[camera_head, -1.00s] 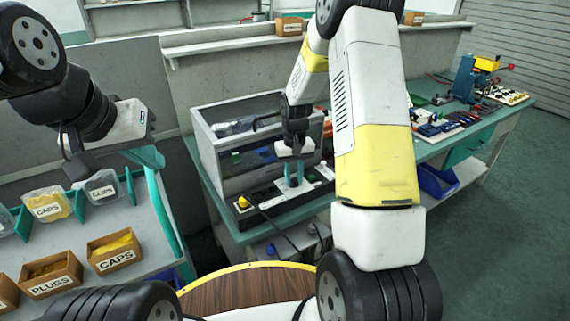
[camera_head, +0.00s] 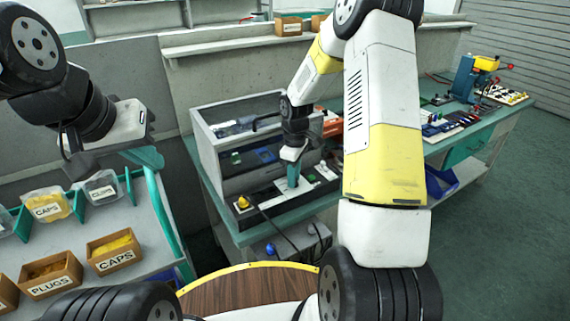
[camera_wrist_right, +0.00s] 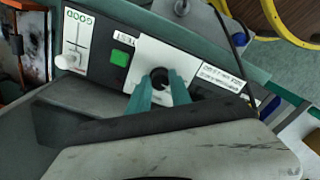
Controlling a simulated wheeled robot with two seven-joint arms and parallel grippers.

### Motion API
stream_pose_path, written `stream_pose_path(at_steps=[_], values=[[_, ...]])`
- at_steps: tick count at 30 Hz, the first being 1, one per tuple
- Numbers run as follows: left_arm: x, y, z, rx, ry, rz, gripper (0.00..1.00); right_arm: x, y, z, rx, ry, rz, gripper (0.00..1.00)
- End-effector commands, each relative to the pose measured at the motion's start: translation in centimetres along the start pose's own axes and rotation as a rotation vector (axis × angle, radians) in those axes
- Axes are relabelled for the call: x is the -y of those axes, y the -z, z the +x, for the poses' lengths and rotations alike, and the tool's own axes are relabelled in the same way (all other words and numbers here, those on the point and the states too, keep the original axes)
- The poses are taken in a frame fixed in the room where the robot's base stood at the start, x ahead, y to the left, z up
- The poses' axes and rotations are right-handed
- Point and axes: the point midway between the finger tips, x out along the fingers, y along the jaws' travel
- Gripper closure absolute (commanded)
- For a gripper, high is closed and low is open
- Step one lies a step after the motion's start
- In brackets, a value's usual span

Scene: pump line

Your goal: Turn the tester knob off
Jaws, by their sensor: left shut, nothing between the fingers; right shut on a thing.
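The tester panel (camera_head: 262,199) is a dark strip with white plates along the front of a grey open case on the bench. My right gripper (camera_head: 293,183) points down onto it. In the right wrist view my right gripper's teal fingers (camera_wrist_right: 160,82) are shut on the small black tester knob (camera_wrist_right: 160,74) on a white plate. The fingers partly hide the knob, and I cannot read its setting. My left gripper (camera_head: 148,158) is shut and empty over the left bench.
The grey case (camera_head: 207,150) rises behind the panel. A yellow knob (camera_head: 243,203) and dark cables are at its left front. Bins of caps (camera_head: 115,250), plugs and clips stand on the left bench. A blue bin (camera_head: 440,182) sits under the right bench.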

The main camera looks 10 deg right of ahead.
Motion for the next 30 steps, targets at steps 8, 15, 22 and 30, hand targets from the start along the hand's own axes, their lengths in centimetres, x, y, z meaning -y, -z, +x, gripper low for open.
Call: stream_pose_path(at_steps=[8,15,22,30], values=[[0.00,0.00,0.00,0.000,0.000,0.000,1.00,-0.11,0.01,-0.06,-0.001,-0.002,-0.127,1.00],[0.00,0.00,0.00,0.000,0.000,0.000,1.00,-0.10,0.06,-0.08,-0.002,-0.002,-0.170,1.00],[0.00,0.00,0.00,0.000,0.000,0.000,1.00,-0.11,0.06,-0.08,-0.001,-0.002,-0.175,1.00],[0.00,0.00,0.00,0.000,0.000,0.000,1.00,-0.10,0.05,-0.07,-0.001,-0.002,-0.174,0.56]])
